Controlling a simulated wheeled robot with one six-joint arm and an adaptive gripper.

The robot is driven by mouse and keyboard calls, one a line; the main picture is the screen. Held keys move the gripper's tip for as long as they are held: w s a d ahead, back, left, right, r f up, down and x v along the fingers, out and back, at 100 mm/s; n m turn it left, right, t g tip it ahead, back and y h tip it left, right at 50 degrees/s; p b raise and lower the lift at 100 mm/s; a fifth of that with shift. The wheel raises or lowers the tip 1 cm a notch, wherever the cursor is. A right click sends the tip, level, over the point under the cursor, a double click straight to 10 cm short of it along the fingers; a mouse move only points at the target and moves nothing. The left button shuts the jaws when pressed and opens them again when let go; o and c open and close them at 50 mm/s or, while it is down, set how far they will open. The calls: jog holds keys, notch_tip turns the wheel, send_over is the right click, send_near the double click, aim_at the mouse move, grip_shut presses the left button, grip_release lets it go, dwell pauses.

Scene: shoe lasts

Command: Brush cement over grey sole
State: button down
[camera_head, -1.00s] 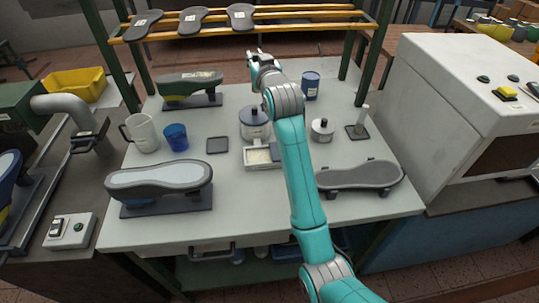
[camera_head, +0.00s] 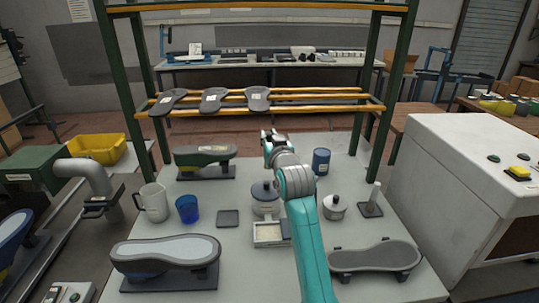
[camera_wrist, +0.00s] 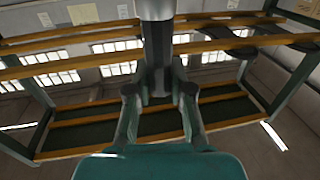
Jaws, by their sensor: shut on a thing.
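My gripper (camera_head: 271,138) is raised above the back of the grey table, near the rack. In the wrist view my gripper (camera_wrist: 160,98) is shut on a dark upright handle (camera_wrist: 158,55) with a pale grey collar, probably a brush; its bristles are out of view. A grey sole (camera_head: 375,256) lies bottom up on a low stand at front right, apart from my gripper. Another upturned form (camera_head: 166,249) with a paler bottom stands at front left. A lidded grey pot (camera_head: 265,203) stands mid-table behind a shallow tray (camera_head: 268,244) with pale contents; which holds cement I cannot tell.
Three dark grey soles (camera_head: 214,101) lie on the wooden rack (camera_head: 330,97) behind. A jug (camera_head: 153,203), blue cup (camera_head: 187,209), green last (camera_head: 205,160), blue can (camera_head: 321,161), small lidded pot (camera_head: 334,206) and post (camera_head: 373,200) stand around. A white machine (camera_head: 455,195) borders the right.

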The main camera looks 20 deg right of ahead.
jog(key=s+f+m+g, duration=0.1)
jog(key=s+f, duration=0.3)
jog(key=f, duration=0.3)
jog(key=s+f+m+g, duration=0.1)
jog(key=s+f+g, duration=0.1)
jog(key=s+f, duration=0.3)
jog(key=shift+s+a+f+y, duration=0.15)
jog(key=shift+a+f+y, duration=0.25)
jog(key=shift+f, duration=1.3)
jog(key=shift+f, duration=0.65)
dwell(0.4)
notch_tip(320, 180, up, 7)
dwell(0.9)
dwell(0.6)
